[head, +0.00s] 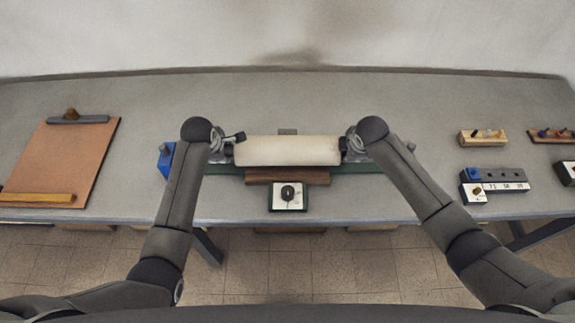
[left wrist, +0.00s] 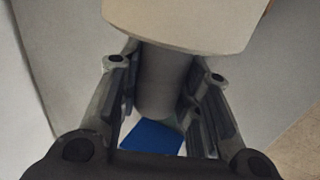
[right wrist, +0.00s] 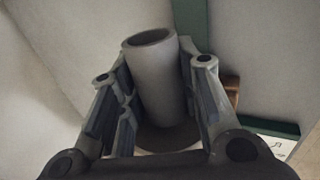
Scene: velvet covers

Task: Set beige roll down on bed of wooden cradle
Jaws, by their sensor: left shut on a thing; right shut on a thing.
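The beige roll (head: 287,151) lies level, left to right, at the middle of the table. My left gripper (head: 222,150) and my right gripper (head: 352,149) are at its two ends. In the left wrist view the roll's end (left wrist: 180,22) shows at the top, and my fingers are shut on its grey core tube (left wrist: 163,85). In the right wrist view the fingers are shut on the open-ended core tube (right wrist: 157,80). The brown wooden cradle (head: 287,177) shows under the roll's front edge. Its bed is hidden by the roll, so I cannot tell whether they touch.
A green base (head: 345,167) with a blue end block (head: 166,158) runs beneath. A white box with a black knob (head: 288,200) stands in front. A clipboard (head: 75,155) lies left. Small peg blocks (head: 483,138) and a labelled rack (head: 505,180) stand right.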

